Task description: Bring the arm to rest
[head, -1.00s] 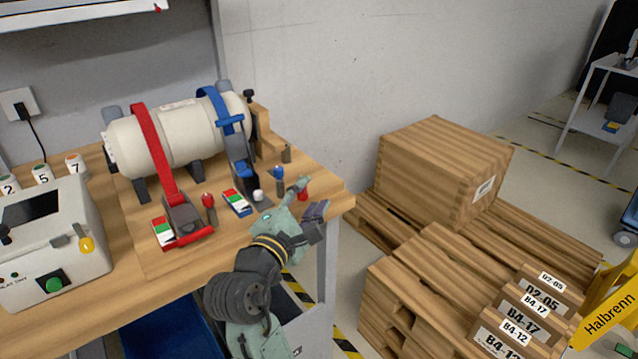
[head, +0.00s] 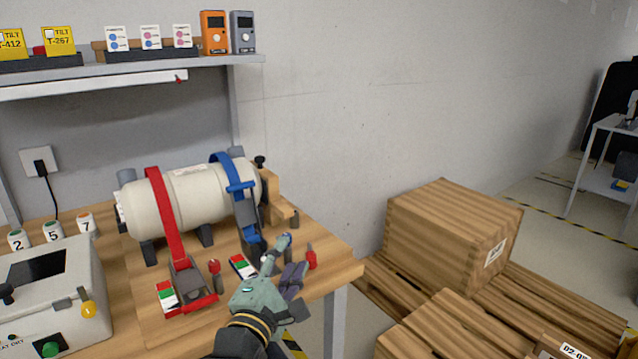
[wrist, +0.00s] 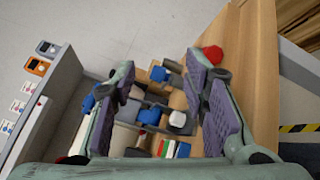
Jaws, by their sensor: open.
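My gripper (head: 288,258) is over the right end of the wooden workbench (head: 330,262) in the head view, close to the blue strap's buckle. In the wrist view its two purple-padded fingers (wrist: 165,100) stand apart with nothing held between them. Beyond them show blue and grey strap parts (wrist: 148,117) and a red knob (wrist: 213,55). A cream cylinder (head: 185,198) lies on the bench in a cradle, with a red strap (head: 165,215) and a blue strap (head: 238,187) over it. Part of the blue strap's buckle is hidden behind my gripper.
A grey box device (head: 45,290) stands at the bench's left. A shelf (head: 120,68) with cards and two meters runs above. Wooden crates (head: 445,235) on pallets stand on the floor to the right. The air above the crates is clear.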

